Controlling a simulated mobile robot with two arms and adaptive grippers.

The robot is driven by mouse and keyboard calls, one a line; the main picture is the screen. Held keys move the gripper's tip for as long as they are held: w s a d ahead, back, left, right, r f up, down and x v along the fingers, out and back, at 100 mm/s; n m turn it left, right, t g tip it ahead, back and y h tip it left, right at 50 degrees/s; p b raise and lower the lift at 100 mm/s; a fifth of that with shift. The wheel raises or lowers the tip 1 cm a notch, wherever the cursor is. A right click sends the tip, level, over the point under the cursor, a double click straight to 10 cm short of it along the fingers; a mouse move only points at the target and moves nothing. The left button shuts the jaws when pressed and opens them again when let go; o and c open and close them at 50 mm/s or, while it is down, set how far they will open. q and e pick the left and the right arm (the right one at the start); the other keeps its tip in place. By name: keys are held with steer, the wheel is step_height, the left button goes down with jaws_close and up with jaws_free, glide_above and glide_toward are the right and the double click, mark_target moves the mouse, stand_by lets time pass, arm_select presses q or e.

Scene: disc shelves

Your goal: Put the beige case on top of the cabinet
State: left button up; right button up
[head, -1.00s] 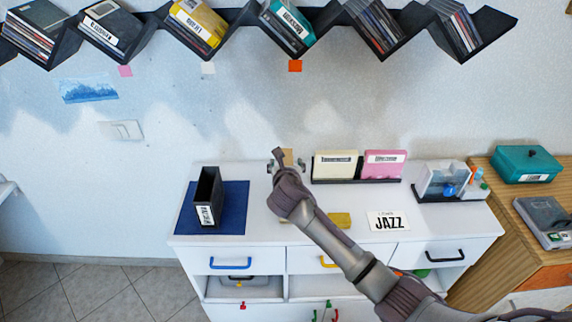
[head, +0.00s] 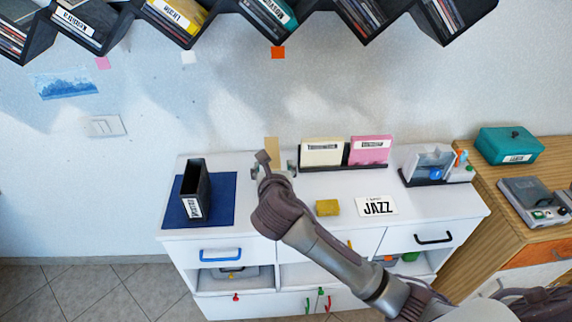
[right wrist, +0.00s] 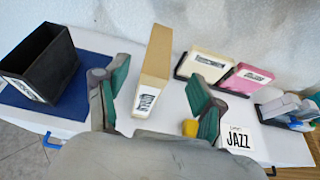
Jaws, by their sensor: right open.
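A beige case (head: 272,150) stands upright on the white cabinet (head: 440,205), near the back. In the right wrist view the beige case (right wrist: 152,70) shows its narrow edge with a label and stands between my right gripper's spread fingers, with gaps on both sides. My right gripper (right wrist: 158,88) is open. In the head view my right gripper (head: 276,169) partly hides the case's lower part. My left gripper is not in view.
Left of the beige case, a black box (head: 196,190) stands on a blue mat (head: 225,213). To the right, a dark rack holds a cream case (head: 322,151) and a pink case (head: 370,149). A yellow block (head: 327,208) and a JAZZ card (head: 377,206) lie in front.

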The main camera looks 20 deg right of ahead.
steer(key=shift+s, duration=0.2)
steer(key=s+f+m+g+y, duration=0.1)
steer(key=s+f+m, duration=0.4)
steer(key=f, duration=0.6)
steer(key=s+f+m+g+y, duration=0.2)
steer(key=f+m, duration=0.6)
steer(key=f, duration=0.3)
steer(key=s+f+m+g+y, duration=0.1)
steer(key=s+f+m, duration=0.4)
steer(key=f, duration=0.6)
steer(key=s+d+f+m+g+b, duration=0.1)
steer(key=s+f+m, duration=0.3)
steer(key=s+f, duration=0.5)
steer(key=s+d+f+m+g+b, duration=0.1)
steer(key=s+d+f+m+g, duration=0.2)
steer(key=s+f, duration=0.6)
steer(key=s+d+f+m+g+b, duration=0.1)
steer(key=s+f+m, duration=0.4)
steer(key=s, duration=1.5)
steer(key=shift+d+f+g, duration=0.8)
steer(key=shift+f+g, duration=0.6)
steer(key=shift+f, duration=1)
